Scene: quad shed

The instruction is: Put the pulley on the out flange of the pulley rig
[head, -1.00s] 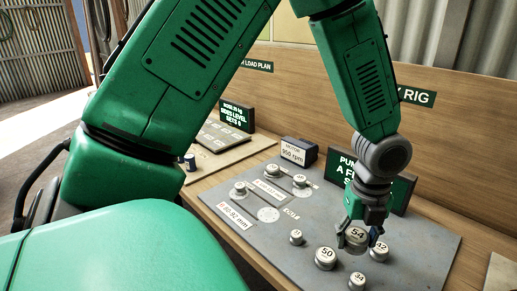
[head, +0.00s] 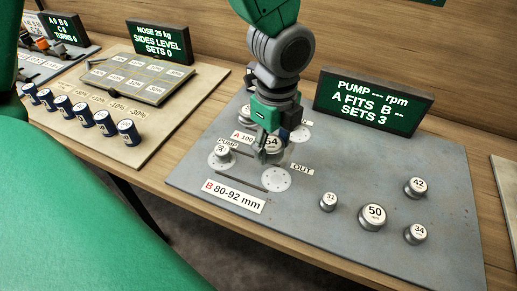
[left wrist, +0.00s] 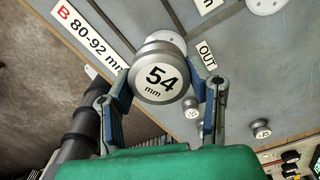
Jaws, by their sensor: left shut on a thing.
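My left gripper (head: 270,157) is shut on the silver pulley marked 54 (head: 271,143), which it holds over the grey board of the pulley rig. The pulley fills the middle of the left wrist view (left wrist: 160,78), its numbered face toward the camera, between the two fingers. The out flange (head: 277,180) is a pale round disc with small holes, next to the OUT label, just in front of the gripper. In the left wrist view a pale disc (left wrist: 166,39) shows partly behind the pulley. The gap between pulley and flange is hard to judge. My right gripper is out of view.
Pulleys marked 31 (head: 328,202), 50 (head: 373,216), 42 (head: 415,187) and 34 (head: 415,234) stand on the board's right half. A pulley sits at the PUMP label (head: 221,156). The display (head: 374,103) behind reads "A FITS B --". Dark blue cylinders (head: 81,118) stand at left.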

